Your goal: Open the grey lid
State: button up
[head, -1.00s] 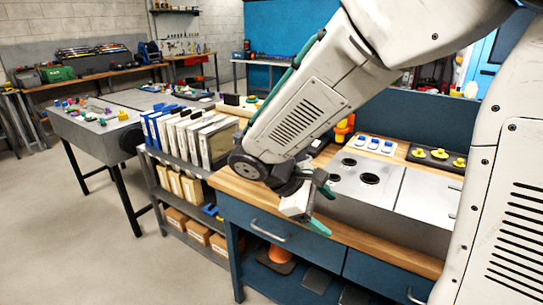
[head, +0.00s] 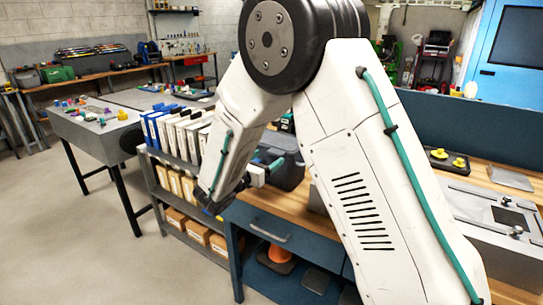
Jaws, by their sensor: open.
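A dark grey box (head: 290,172) stands on the wooden bench top, just left of my upper arm. Its grey lid (head: 280,141) looks down on it, but my arm hides part of both. My gripper (head: 266,171) is in front of the box's left side, with a teal fingertip pointing right towards it. The jaws are open and hold nothing that I can see. Whether the fingers touch the box cannot be told.
A row of white and blue binders (head: 180,130) stands on a shelf left of my gripper. A grey metal duct box (head: 465,205) with a dark opening is at the right. Yellow knobs (head: 458,162) sit behind it. The floor at left is clear.

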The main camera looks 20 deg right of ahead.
aim_at(274, 154)
jog(key=shift+x, duration=1.9)
